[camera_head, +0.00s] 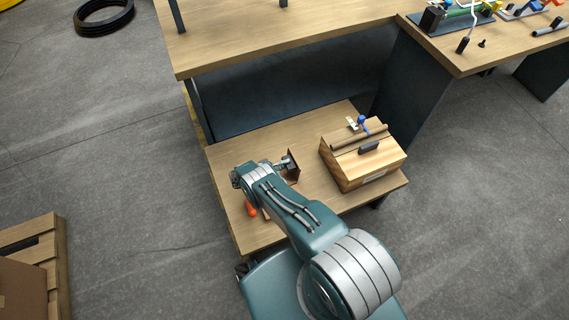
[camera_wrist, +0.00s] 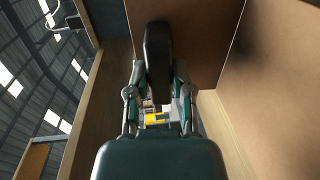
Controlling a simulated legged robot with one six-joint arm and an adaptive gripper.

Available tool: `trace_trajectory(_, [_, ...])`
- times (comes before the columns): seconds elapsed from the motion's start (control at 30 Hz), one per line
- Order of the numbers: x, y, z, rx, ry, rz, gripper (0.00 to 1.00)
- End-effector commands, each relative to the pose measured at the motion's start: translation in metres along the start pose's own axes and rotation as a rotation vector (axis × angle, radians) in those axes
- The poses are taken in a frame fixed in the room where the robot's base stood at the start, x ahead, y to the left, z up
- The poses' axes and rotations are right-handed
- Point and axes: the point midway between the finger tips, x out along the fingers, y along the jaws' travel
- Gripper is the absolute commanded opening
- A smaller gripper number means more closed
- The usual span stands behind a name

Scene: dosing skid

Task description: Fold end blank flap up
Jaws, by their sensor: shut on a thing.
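The end blank flap is a dark brown panel (camera_head: 293,166) standing upright on the low wooden bench in the head view. My gripper (camera_head: 284,164) reaches it from the left and is shut on it. Another brown panel (camera_wrist: 275,90) meets this face at an edge on the right. My arm hides part of the area below the flap in the head view.
A wooden box (camera_head: 352,173) with a dark handle, a rod and a blue-topped part stands to the right on the low bench (camera_head: 235,160). An orange-handled item (camera_head: 251,209) lies by my wrist. A higher table (camera_head: 265,38) stands behind; the bench's back left is clear.

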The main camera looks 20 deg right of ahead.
Motion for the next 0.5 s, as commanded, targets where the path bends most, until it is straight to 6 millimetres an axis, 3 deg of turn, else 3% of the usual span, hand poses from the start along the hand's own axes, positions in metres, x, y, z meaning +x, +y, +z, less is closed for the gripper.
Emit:
trace_trajectory(0.13, [0.0005, -0.0024, 0.0024, -0.005, -0.002, -0.003, 0.0])
trace_trajectory(0.17, [0.0006, -0.0024, 0.0025, -0.005, -0.002, -0.003, 0.38])
trace_trajectory(0.2, [0.0006, -0.0024, 0.0025, -0.005, -0.002, -0.003, 0.56])
trace_trajectory(0.23, [0.0006, -0.0023, 0.0025, -0.005, -0.002, -0.003, 0.64])
trace_trajectory(0.5, [0.0003, -0.0007, 0.0013, -0.002, -0.002, -0.001, 0.64])
